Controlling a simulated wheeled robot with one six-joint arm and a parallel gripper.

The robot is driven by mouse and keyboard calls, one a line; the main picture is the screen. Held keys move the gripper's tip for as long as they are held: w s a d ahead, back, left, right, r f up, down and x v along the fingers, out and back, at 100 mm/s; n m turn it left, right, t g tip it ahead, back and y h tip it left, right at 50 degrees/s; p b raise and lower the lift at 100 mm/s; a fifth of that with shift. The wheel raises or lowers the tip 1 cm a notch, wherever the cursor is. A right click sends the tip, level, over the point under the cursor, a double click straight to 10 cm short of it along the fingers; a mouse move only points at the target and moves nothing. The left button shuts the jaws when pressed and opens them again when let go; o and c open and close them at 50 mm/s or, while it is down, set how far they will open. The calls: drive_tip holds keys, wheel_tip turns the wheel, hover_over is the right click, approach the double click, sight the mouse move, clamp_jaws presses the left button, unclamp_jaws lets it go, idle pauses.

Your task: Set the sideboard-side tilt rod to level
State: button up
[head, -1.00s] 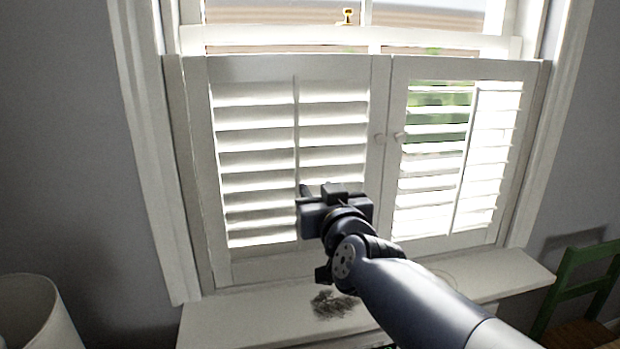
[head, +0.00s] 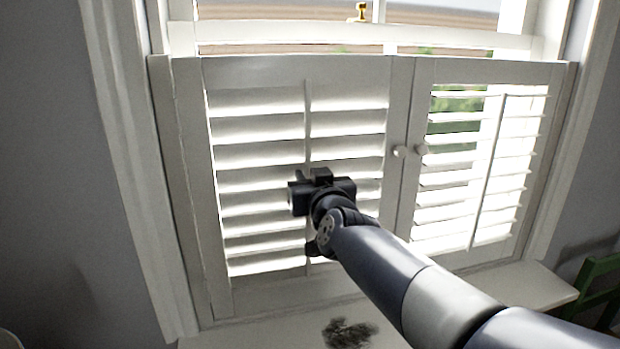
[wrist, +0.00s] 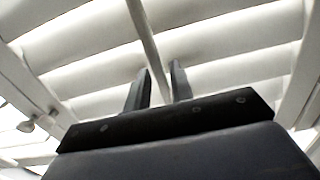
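Two white shutter panels cover the lower window. The left panel's tilt rod (head: 308,120) runs vertically down the middle of its louvres (head: 255,130), which are tilted and mostly block the view out. The right panel's tilt rod (head: 489,170) stands before louvres with greenery showing between the upper ones. My gripper (head: 312,176) is at the left rod, about mid-height, and hides part of it. In the wrist view, my gripper's two fingers (wrist: 160,85) are apart, with the left rod (wrist: 146,40) running between them. Contact cannot be told. No sideboard is in view.
Two small knobs (head: 411,150) sit where the panels meet, right of my gripper. A white sill (head: 510,287) with a dark smudge (head: 350,333) lies below. A green chair (head: 598,285) stands at the lower right.

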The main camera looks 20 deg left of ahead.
clamp_jaws()
drive_tip(key=shift+f, duration=0.1)
wheel_tip(320, 180, down, 3)
drive_tip(key=shift+r+b, duration=0.1)
drive_tip(key=shift+b, duration=1.1)
drive_tip(key=shift+o, duration=1.4)
unclamp_jaws()
